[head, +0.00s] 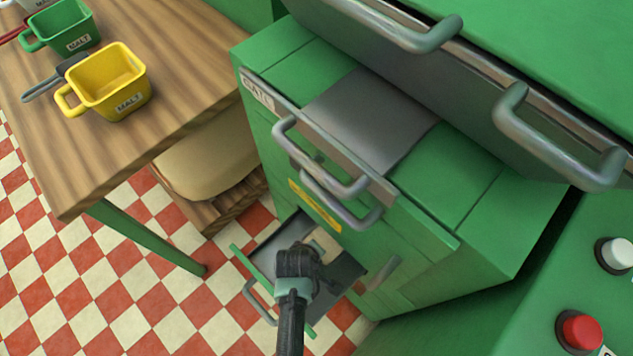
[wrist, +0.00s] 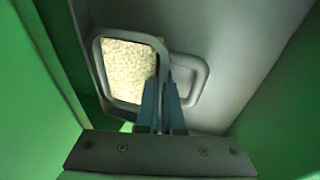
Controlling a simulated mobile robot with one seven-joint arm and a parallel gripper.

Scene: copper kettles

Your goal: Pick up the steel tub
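The steel tub (wrist: 98,66) is a small grey metal container with a rounded rim, filled with pale grainy stuff. A looped grey handle (wrist: 206,82) sticks out on its right side in the wrist view. It sits in the open lower drawer of the green cabinet; in the head view my arm hides most of it and only a pale patch (head: 326,241) shows. My gripper (wrist: 161,88) reaches down into the drawer. Its two blue fingers are close together with the tub's handle-side wall between them, and look shut on it. The gripper also shows in the head view (head: 300,274).
The drawer's green front (head: 250,265) and the cabinet (head: 400,235) flank the gripper closely. Upper drawer handles (head: 335,185) jut out above. A wooden table (head: 190,75) with yellow (head: 107,82) and green tubs (head: 62,27) stands left. A red button (head: 581,332) is at lower right.

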